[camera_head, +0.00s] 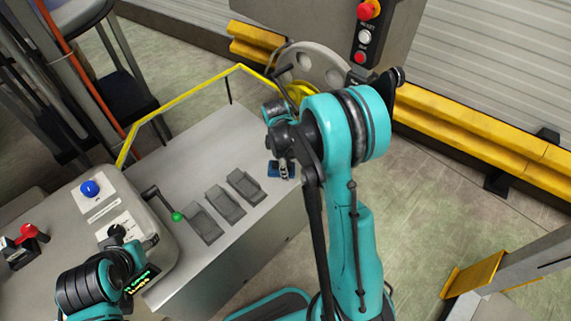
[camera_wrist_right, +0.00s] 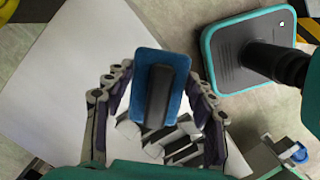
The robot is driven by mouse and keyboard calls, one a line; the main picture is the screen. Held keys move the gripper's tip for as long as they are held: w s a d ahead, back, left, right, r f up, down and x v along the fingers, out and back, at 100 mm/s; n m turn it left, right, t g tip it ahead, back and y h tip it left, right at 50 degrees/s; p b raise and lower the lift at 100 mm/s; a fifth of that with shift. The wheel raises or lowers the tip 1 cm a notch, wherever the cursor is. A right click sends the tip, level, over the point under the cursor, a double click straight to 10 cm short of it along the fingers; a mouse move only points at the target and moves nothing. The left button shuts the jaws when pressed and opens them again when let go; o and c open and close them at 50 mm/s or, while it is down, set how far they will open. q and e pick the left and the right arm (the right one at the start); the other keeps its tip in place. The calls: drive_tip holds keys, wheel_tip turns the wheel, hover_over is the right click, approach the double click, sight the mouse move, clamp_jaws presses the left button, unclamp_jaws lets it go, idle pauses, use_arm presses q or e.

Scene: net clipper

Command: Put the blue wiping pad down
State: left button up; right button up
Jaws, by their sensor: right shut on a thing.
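The blue wiping pad (camera_wrist_right: 143,72) is a rounded blue rectangle with a dark handle on its back. My right gripper (camera_wrist_right: 160,88) is shut on it; its fingers are on either side of the handle in the right wrist view. In the head view a small blue part of the pad (camera_head: 273,168) shows below my right gripper (camera_head: 284,168), over the far right part of the grey console top (camera_head: 215,165). My arm hides much of it there. I cannot tell whether the pad touches the top.
Several grey rocker pedals (camera_head: 225,204) lie on the console top beside a green-knobbed lever (camera_head: 176,216). A yellow rail (camera_head: 190,93) runs along the back edge. A control box with a blue knob (camera_head: 90,188) stands left. The console top behind the pedals is clear.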

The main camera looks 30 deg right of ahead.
drive_tip(key=w+d+f+n+t+h, duration=0.1)
drive_tip(key=w+d+f+n, duration=0.15)
drive_tip(key=d+n, duration=0.6)
drive_tip(key=shift+n, duration=0.45)
drive_tip(key=w+a+f+b, duration=0.1)
drive_tip(key=w+f, duration=0.1)
drive_tip(key=w, duration=0.1)
drive_tip(key=w+a+f+b, duration=0.1)
drive_tip(key=w+f, duration=0.1)
drive_tip(key=w, duration=0.2)
drive_tip(key=w+a+f+b, duration=0.1)
drive_tip(key=w+f, duration=0.1)
drive_tip(key=w, duration=0.1)
drive_tip(key=shift+w+a+f+b, duration=0.2)
drive_tip(key=shift+w+f+b, duration=0.15)
drive_tip(key=shift+f, duration=0.05)
drive_tip(key=shift+f+b, duration=0.8)
drive_tip(key=shift+f, duration=1.1)
drive_tip(key=shift+f, duration=0.15)
drive_tip(key=o, duration=1.6)
